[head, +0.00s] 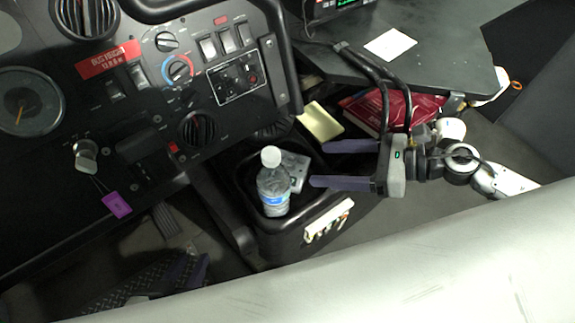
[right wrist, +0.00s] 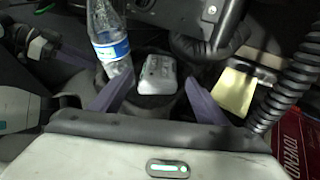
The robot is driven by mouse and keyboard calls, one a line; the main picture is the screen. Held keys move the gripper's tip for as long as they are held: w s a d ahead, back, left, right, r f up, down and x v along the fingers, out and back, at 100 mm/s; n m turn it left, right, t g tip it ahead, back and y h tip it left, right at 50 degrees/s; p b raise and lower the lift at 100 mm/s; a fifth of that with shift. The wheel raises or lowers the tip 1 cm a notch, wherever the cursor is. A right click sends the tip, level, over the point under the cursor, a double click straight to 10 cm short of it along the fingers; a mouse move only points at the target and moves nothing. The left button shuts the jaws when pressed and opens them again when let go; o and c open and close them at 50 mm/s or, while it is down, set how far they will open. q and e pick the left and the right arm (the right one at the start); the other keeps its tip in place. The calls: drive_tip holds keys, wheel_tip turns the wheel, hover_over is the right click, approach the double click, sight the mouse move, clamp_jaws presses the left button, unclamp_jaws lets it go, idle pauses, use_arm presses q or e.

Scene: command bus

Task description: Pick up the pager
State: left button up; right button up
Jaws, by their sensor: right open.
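The pager looks to be a small light grey box (head: 296,167) with dark markings in the dark bin beside the dashboard, just right of a water bottle (head: 273,182). In the right wrist view the grey box (right wrist: 158,75) lies between and beyond my right fingertips. My right gripper (head: 318,164) comes in from the right, open and empty, its purple fingers pointing left at the bin. What seem to be my left gripper's purple fingers (head: 188,270) show low at the left, partly hidden by the pale seat. Their opening is unclear.
The dark bin (head: 258,228) has white papers (head: 328,220) on its front. A yellow note (head: 320,121) and a red book (head: 425,108) lie behind my right gripper. The dashboard (head: 125,130) rises at left; a pale seat edge (head: 420,260) fills the front.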

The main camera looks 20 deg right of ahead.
sight(293, 162)
drive_tip(key=x, duration=0.8)
drive_tip(key=shift+w+f, duration=0.15)
drive_tip(key=c, duration=1)
